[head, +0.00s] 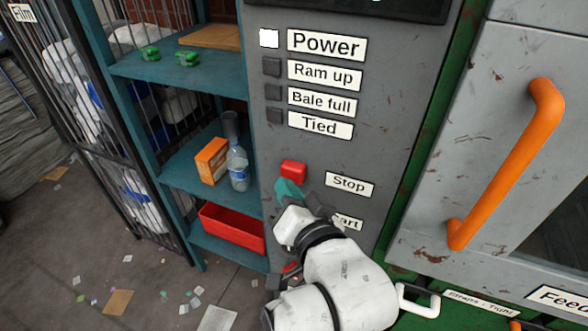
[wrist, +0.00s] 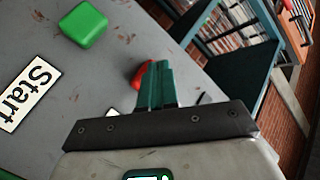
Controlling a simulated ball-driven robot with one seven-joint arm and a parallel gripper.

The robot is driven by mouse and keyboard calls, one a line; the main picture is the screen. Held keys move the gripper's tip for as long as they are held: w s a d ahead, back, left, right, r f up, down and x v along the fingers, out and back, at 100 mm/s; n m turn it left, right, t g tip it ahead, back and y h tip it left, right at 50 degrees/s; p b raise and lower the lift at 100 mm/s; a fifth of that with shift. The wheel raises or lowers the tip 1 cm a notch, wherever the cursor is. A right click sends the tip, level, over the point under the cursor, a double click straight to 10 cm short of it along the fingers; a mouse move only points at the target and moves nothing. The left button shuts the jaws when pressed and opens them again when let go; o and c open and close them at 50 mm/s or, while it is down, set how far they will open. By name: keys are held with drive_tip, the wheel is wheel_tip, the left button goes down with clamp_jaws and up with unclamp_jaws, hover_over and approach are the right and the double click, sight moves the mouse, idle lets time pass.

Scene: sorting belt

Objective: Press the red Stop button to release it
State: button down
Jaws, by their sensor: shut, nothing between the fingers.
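The red Stop button (head: 293,171) sits on the grey control panel (head: 390,110), left of the white Stop label (head: 350,185). My gripper (head: 285,186) is shut and empty, its teal fingertips just below the button in the head view. In the wrist view my gripper (wrist: 156,66) overlaps the red button (wrist: 142,76), hiding part of it. I cannot tell whether the fingertips touch it. The green Start button (wrist: 85,25) and Start label (wrist: 30,93) show in the wrist view; in the head view my arm hides that button and part of its label.
A blue-green shelf (head: 140,65) left of the panel holds an orange box (head: 211,160), a bottle (head: 238,168) and a red bin (head: 232,228). An orange door handle (head: 510,165) juts out at right. The Power indicator (head: 269,39) is white; the lower indicators look dark.

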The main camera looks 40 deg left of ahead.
drive_tip(key=shift+s+d, duration=0.15)
drive_tip(key=shift+s, duration=0.4)
drive_tip(key=shift+s+d+p, duration=0.25)
drive_tip(key=shift+s+p, duration=0.1)
drive_tip(key=shift+s, duration=0.6)
drive_tip(key=shift+s+d+p, duration=0.2)
drive_tip(key=shift+s+p, duration=0.2)
drive_tip(key=shift+s, duration=0.6)
drive_tip(key=shift+s+d+p, duration=0.25)
drive_tip(key=shift+s+p, duration=0.1)
drive_tip(key=shift+s, duration=0.6)
